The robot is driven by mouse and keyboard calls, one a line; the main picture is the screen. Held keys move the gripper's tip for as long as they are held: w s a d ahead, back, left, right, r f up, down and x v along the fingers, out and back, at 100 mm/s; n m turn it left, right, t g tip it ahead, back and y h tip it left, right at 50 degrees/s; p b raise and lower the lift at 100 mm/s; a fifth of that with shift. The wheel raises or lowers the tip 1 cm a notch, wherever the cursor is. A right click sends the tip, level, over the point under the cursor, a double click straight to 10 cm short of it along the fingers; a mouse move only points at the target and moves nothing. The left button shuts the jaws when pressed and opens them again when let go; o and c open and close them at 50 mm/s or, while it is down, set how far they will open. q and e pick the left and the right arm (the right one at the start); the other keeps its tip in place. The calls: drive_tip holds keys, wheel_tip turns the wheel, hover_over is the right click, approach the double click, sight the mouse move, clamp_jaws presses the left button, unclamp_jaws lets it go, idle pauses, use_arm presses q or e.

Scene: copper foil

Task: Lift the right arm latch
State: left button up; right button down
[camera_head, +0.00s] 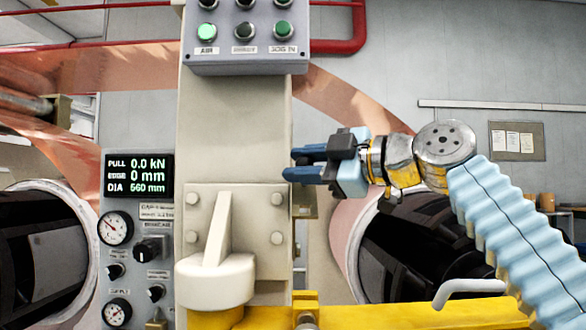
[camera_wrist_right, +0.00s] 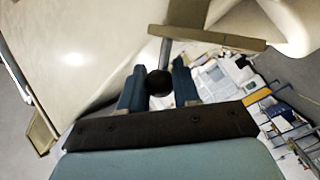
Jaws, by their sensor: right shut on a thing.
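My right gripper (camera_head: 293,164) is at the right edge of the cream column, its blue fingers pointing left. In the right wrist view the two fingers (camera_wrist_right: 157,76) stand on either side of a black ball knob (camera_wrist_right: 158,84), shut on it. The knob sits at the end of a thin metal rod (camera_wrist_right: 165,54), which runs up to a tan bar (camera_wrist_right: 210,37); this looks like the latch. In the head view the knob is hidden by the fingers and column edge. My left gripper is not in view.
The cream column (camera_head: 235,130) stands directly left of the right gripper. A button box (camera_head: 245,38) is above, and a gauge panel (camera_head: 137,235) with a display is at left. Copper foil (camera_head: 345,108) passes behind. A dark roll (camera_head: 410,245) and yellow beam (camera_head: 420,317) lie below the arm.

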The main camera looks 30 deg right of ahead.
drive_tip(key=shift+d+r, duration=0.15)
drive_tip(key=shift+r, duration=0.05)
drive_tip(key=c, duration=1.2)
unclamp_jaws()
drive_tip(key=shift+c, duration=0.2)
drive_tip(key=o, duration=0.4)
drive_tip(key=shift+w+f, duration=0.1)
drive_tip(key=shift+w, duration=0.05)
drive_tip(key=b+v, duration=0.1)
drive_tip(key=v, duration=1.3)
drive_tip(key=shift+f, duration=0.1)
